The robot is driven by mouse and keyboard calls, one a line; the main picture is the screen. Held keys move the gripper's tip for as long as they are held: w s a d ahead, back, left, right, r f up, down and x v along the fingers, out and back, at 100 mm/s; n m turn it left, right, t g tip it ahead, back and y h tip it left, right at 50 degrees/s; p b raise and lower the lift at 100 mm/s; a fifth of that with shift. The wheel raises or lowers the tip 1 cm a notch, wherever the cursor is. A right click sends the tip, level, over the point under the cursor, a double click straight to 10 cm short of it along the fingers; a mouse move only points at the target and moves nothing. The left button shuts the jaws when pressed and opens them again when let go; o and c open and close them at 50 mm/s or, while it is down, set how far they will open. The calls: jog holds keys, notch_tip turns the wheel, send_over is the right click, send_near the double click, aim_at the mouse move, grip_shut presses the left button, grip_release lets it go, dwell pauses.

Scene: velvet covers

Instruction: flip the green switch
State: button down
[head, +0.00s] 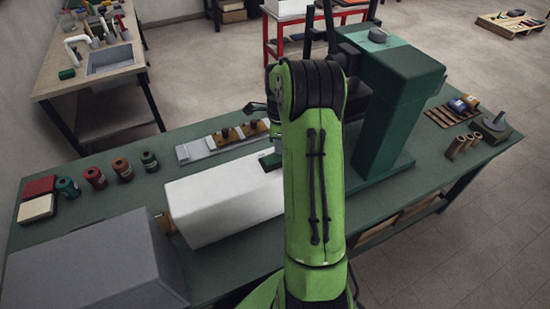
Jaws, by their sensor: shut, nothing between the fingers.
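I cannot make out a green switch for certain. A grey strip (198,150) on the green bench carries ochre blocks (222,138) with dark knobs, left of my arm. A small dark green piece (270,160) shows beside the far end of a long white box, partly behind my arm. My green arm stands across the middle and hides part of the bench. My gripper (256,108) shows only in part at the left of the arm, above the bench near the grey strip. It is shut and holds nothing.
The long white box (222,204) and a large grey box (90,265) fill the near left. A tall green machine (395,110) stands right of my arm. Several small cans (122,169) stand at the left. Brown cylinders (463,145) lie at the right. Bare bench (150,205) shows between cans and boxes.

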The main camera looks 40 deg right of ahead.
jog(key=shift+f+b, duration=0.6)
jog(key=shift+f, duration=0.2)
jog(key=shift+r, duration=0.1)
notch_tip(320, 180, up, 7)
jog(key=p, duration=0.5)
dwell(0.4)
